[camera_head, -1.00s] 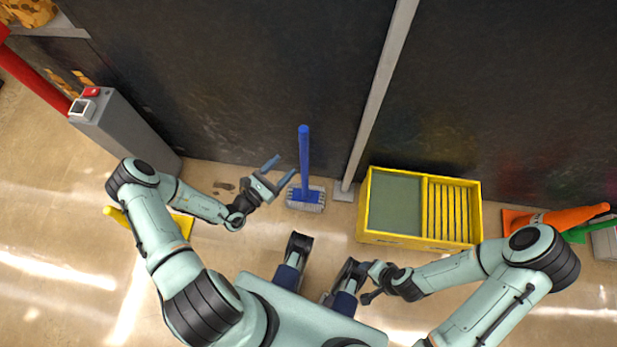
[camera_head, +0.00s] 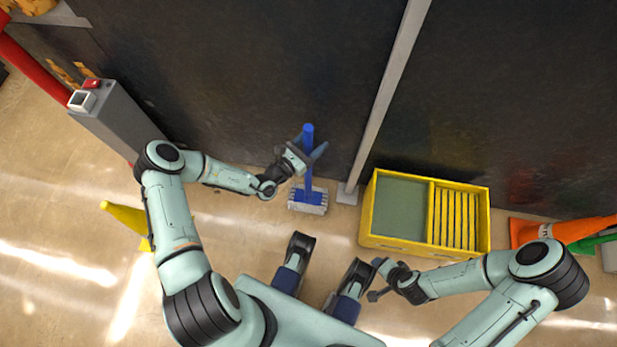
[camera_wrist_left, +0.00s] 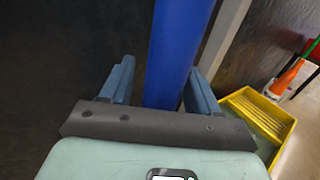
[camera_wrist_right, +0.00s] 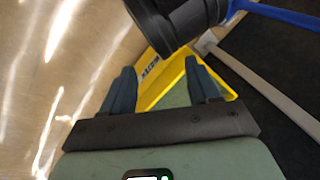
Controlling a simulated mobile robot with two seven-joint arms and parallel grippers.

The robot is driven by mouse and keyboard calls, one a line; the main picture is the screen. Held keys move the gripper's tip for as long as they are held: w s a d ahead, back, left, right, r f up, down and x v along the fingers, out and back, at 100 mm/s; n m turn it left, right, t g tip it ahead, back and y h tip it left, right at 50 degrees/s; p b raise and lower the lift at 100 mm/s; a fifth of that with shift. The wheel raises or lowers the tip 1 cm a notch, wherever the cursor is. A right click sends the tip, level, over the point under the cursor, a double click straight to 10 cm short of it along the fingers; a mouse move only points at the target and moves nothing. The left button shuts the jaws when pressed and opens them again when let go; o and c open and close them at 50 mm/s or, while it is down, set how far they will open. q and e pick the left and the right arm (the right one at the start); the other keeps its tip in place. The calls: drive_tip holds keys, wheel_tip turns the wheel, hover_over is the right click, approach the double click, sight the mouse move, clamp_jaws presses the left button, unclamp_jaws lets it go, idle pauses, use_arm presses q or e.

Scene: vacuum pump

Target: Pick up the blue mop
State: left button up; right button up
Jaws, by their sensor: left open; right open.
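The blue mop (camera_head: 308,199) stands upright near the dark wall, its head on the floor and its handle rising toward the camera. My left gripper (camera_head: 314,147) is at the upper part of the handle, with its fingers on either side of it. In the left wrist view the blue handle (camera_wrist_left: 178,55) passes between the two open fingers (camera_wrist_left: 160,88). It looks close to the right finger, and I cannot tell whether they touch. My right gripper (camera_head: 372,281) is open and empty, low at the right of my base, away from the mop.
A yellow crate (camera_head: 374,242) stands on the floor right of the mop. A grey post (camera_head: 385,95) rises along the wall between them. Orange cones (camera_head: 570,229) are at the far right, a yellow cone (camera_head: 125,216) at the left. A grey box (camera_head: 120,122) stands at the upper left.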

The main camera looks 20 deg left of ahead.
use_arm(q)
drive_tip(key=shift+c, duration=0.2)
drive_tip(key=c, duration=1)
drive_tip(key=shift+o, duration=0.2)
drive_tip(key=shift+r, duration=0.15)
